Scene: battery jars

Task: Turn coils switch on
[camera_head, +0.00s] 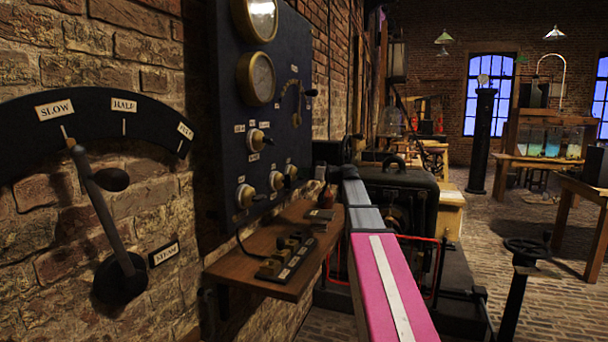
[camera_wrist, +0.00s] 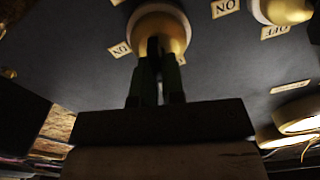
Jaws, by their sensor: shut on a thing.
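A dark panel (camera_head: 222,130) on the brick wall at left carries several brass-based switches, among them an upper one (camera_head: 257,140) and a lower row with one at the left (camera_head: 245,196). The labels are too small to read in the head view, so I cannot tell which one is marked coils. In the wrist view my gripper (camera_wrist: 157,58) is closed on the lever of a brass-domed switch (camera_wrist: 178,30). The fingers hide most of that lever, and I cannot tell its on or off position. A small label (camera_wrist: 120,50) sits beside the dome.
A second brass switch (camera_wrist: 285,10) with an OFF label (camera_wrist: 275,32) is close at the right in the wrist view. Below the panel, a wooden shelf (camera_head: 225,267) holds a dark block with several small knobs (camera_head: 288,255). Two round gauges (camera_head: 256,78) are higher on the panel.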

